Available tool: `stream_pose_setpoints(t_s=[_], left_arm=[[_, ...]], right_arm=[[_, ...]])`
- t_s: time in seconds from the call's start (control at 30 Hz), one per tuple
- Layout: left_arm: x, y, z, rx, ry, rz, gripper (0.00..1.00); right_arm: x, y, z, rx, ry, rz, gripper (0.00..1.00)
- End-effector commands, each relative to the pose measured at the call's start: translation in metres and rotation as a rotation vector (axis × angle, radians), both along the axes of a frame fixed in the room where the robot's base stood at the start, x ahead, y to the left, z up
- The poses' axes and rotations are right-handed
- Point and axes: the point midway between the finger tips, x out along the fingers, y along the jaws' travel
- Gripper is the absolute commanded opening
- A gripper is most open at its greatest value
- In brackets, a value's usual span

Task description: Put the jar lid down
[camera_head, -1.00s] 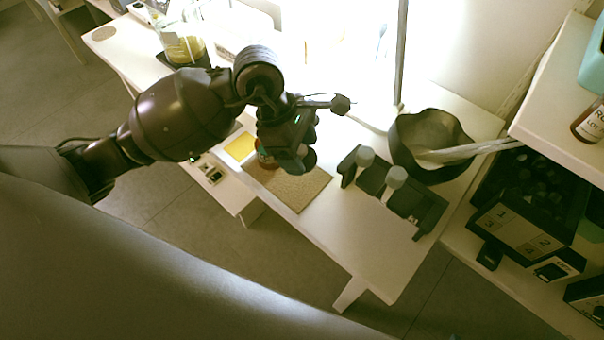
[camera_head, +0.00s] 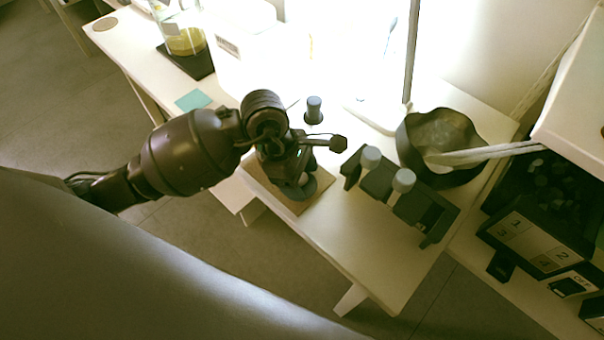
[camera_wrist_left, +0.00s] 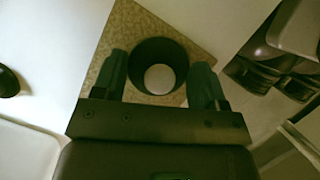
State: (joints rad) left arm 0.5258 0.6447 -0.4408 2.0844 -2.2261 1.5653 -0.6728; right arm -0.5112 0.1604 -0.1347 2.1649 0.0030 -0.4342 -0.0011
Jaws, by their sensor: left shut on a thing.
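My left gripper (camera_head: 297,186) is over the cork mat (camera_head: 318,203) on the white table, pointing down. In the left wrist view, the gripper (camera_wrist_left: 160,78) is shut on a dark round piece with a pale disc in its middle, which seems to be the jar lid (camera_wrist_left: 134,60). The cork mat (camera_wrist_left: 122,35) shows around and below the lid. I cannot tell whether the lid touches the mat. In the head view the gripper hides most of the lid. My right gripper is not in view.
A grey-topped bottle (camera_head: 314,108) stands behind the gripper. A teal square (camera_head: 193,100) lies to the left. The table's front edge is close to the mat.

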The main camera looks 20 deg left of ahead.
Motion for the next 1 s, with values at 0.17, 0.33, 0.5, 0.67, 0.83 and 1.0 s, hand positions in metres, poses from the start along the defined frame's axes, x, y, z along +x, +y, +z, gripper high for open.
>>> stream_pose_setpoints(t_s=[0.17,0.33,0.5,0.67,0.83,1.0], left_arm=[[0.0,0.0,-0.002,0.001,0.001,0.0,0.44],[0.0,0.0,-0.002,0.001,0.0,-0.001,0.84],[0.0,0.0,-0.002,0.0,0.0,-0.001,0.92],[0.0,0.0,-0.001,0.0,0.0,-0.001,0.92],[0.001,0.004,0.012,0.001,-0.006,-0.001,0.92],[0.001,0.015,0.041,0.003,-0.011,-0.001,0.92]], right_arm=[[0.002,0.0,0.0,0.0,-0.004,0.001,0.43],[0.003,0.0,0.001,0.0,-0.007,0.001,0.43],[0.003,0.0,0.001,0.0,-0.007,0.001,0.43],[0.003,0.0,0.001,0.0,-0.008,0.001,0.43],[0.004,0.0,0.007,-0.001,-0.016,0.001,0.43],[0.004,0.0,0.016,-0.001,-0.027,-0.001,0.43]])
